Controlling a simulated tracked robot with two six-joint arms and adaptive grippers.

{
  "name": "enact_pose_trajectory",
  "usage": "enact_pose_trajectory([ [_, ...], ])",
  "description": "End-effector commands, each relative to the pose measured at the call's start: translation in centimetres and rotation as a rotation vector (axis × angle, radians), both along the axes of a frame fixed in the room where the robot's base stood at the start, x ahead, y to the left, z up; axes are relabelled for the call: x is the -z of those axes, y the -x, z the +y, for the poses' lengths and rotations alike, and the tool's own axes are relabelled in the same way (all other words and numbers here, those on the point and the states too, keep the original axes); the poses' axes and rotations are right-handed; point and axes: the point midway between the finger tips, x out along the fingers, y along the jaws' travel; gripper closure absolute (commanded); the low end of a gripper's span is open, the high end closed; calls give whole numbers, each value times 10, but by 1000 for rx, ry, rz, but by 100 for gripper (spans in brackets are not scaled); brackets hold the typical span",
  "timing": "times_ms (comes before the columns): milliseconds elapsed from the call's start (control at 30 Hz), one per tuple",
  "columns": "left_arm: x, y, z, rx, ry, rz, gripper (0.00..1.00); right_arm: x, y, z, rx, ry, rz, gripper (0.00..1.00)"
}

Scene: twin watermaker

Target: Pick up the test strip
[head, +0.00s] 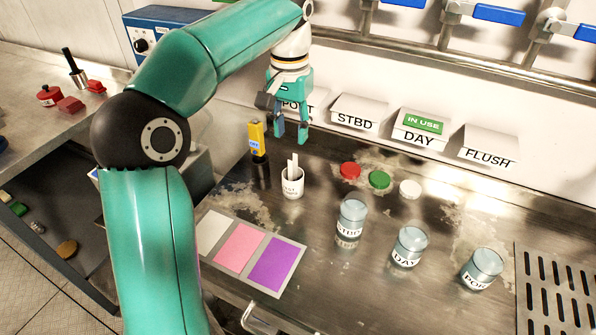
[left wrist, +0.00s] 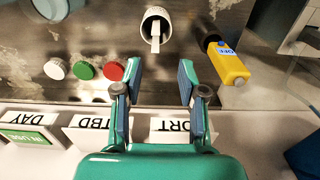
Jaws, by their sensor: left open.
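White test strips (head: 292,162) stand upright in a small white labelled cup (head: 292,186) on the steel counter. In the left wrist view the cup (left wrist: 148,18) is at the top, with a strip (left wrist: 155,36) sticking out toward me. My left gripper (head: 291,132) is open and empty, above and behind the cup, near the label boxes. In the left wrist view the gap between its fingers (left wrist: 160,75) lines up roughly with the strip, with space between them. My right gripper is not in view.
A yellow meter (head: 256,137) stands just left of the cup. Red (head: 350,170), green (head: 379,179) and white (head: 410,189) caps lie to the right. Jars labelled STBD (head: 351,217), DAY (head: 409,247) and PORT (head: 482,269) stand in front. A colour card (head: 232,273) lies front left.

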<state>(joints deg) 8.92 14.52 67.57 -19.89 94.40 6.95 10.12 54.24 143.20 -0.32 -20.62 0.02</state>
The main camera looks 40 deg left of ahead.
Motion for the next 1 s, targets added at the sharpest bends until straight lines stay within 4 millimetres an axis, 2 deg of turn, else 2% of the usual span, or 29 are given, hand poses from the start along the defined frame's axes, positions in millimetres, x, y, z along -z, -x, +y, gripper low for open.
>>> enact_pose_trajectory([
  [33, 11, 0, -1, 2, 1, 3, 59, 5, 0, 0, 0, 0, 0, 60],
  [100, 19, -1, -1, 3, 1, 3, 59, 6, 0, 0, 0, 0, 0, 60],
  [367, 35, -5, -4, 7, 1, 2, 59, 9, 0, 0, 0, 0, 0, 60],
  [633, 72, -9, -6, 10, 1, 2, 59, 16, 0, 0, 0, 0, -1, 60],
  [933, 77, -10, -6, 9, 1, 0, 59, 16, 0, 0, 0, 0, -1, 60],
  [967, 77, -10, -6, 9, 1, 0, 61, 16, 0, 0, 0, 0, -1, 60],
  [1000, 77, -10, -6, 9, 1, 0, 68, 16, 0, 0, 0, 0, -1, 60],
])
